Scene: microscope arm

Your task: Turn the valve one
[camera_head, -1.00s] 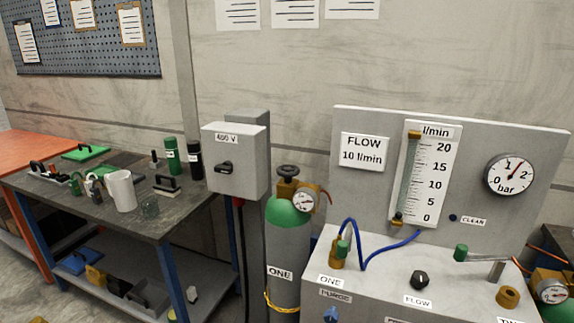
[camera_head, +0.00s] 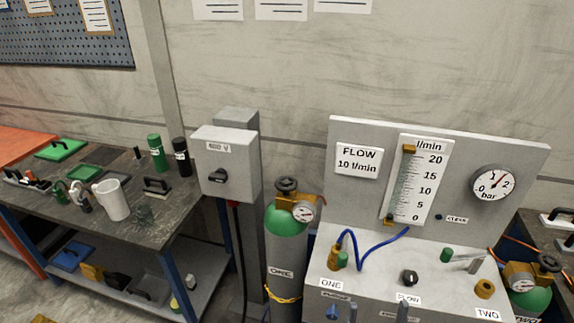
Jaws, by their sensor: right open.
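The gas cylinder labelled ONE (camera_head: 285,252) is grey with a green shoulder and stands left of the bench unit. On its top is a black handwheel valve (camera_head: 286,184) over a brass body with a round gauge (camera_head: 303,213). A blue knob (camera_head: 332,311) shows at the bottom edge, below the ONE label (camera_head: 331,285) on the grey unit. My right gripper (camera_head: 378,314) shows only as two grey fingertips at the bottom edge, apart and empty, right of the blue knob. No valve is touched. My left gripper is out of view.
The flow panel (camera_head: 525,165) with its scale and bar gauge rises behind the unit. A blue hose (camera_head: 372,240) loops on the unit's top. A cluttered workbench (camera_head: 120,245) is at left; a second cylinder (camera_head: 530,301) is at right.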

